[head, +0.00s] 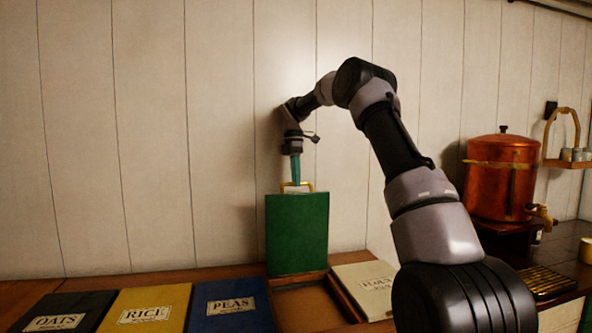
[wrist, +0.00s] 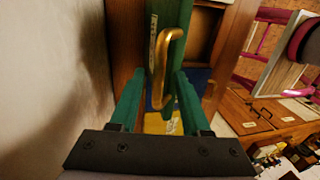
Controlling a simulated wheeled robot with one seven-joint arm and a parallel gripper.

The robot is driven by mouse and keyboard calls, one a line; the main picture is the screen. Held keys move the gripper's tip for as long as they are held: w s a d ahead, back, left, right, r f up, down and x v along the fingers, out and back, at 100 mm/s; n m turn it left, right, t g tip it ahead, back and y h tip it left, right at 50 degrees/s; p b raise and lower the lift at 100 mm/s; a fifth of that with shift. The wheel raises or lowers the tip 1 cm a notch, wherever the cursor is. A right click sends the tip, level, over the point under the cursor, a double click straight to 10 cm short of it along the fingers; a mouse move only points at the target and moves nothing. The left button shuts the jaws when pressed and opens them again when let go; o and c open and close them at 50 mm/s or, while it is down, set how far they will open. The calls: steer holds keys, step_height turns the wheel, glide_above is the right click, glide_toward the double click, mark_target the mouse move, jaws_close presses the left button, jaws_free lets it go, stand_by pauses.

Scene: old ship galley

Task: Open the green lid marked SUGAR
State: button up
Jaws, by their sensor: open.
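The green lid (head: 297,235) stands up on edge, about vertical, behind its open bin (head: 303,300) in the head view. Its plain green face is toward the head camera, and no SUGAR marking can be read there. In the wrist view the lid (wrist: 160,75) is seen nearly edge-on, with a pale label strip and a brass handle (wrist: 170,62). My gripper (head: 295,172) is at the lid's upper edge, pointing down. In the wrist view its two green fingers (wrist: 160,82) are apart, with the handle showing between them. Whether they touch it cannot be told.
A cream FLOUR lid (head: 368,287) lies to the right. The plank wall (head: 225,120) is close behind. A copper urn (head: 500,180) stands farther right.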

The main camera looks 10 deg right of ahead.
steer(key=v, duration=0.2)
steer(key=s+v, duration=0.1)
steer(key=v, duration=0.5)
steer(key=shift+s+r, duration=0.35)
steer(key=shift+r, duration=0.1)
steer(key=shift+c, duration=0.4)
